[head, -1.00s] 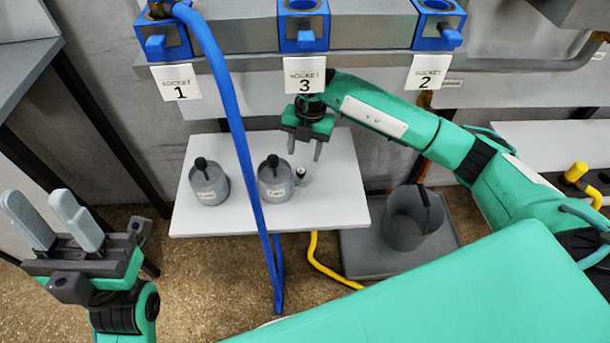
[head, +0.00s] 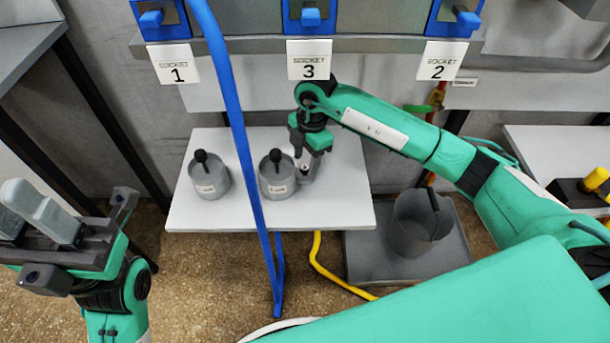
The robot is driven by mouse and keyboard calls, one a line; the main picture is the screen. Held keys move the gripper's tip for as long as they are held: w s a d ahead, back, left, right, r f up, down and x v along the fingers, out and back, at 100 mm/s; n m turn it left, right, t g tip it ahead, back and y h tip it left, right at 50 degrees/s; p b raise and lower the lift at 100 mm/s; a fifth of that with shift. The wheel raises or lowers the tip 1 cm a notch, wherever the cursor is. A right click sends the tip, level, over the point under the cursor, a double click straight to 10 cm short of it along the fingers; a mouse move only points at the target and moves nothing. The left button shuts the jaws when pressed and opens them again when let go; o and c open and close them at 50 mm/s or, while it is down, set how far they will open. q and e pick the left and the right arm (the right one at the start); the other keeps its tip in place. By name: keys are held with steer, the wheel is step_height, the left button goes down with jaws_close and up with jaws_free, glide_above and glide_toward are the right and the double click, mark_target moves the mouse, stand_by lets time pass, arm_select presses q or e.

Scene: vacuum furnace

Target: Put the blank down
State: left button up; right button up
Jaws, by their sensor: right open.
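A small pale round piece with a dark top, which may be the blank (head: 304,171), stands on the white table (head: 343,190), just right of a grey lidded pot. My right gripper (head: 307,165) is open, pointing down at this piece, with its fingers partly hiding it. I cannot tell whether they touch it. My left gripper (head: 38,212) is at the lower left, fingers up, empty and away from the table. Its fingers look apart, though seen at a slant.
Two grey pots with black knobs stand on the table, a left one (head: 209,178) and a right one (head: 277,177). A blue hose (head: 240,140) hangs in front. A grey bucket (head: 418,228) stands on a grey slab at right. Numbered socket plates (head: 309,60) line the back.

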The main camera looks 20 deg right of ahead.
step_height(320, 180, down, 2)
steer(key=shift+a+f, duration=0.1)
jaws_close()
steer(key=shift+r, duration=0.2)
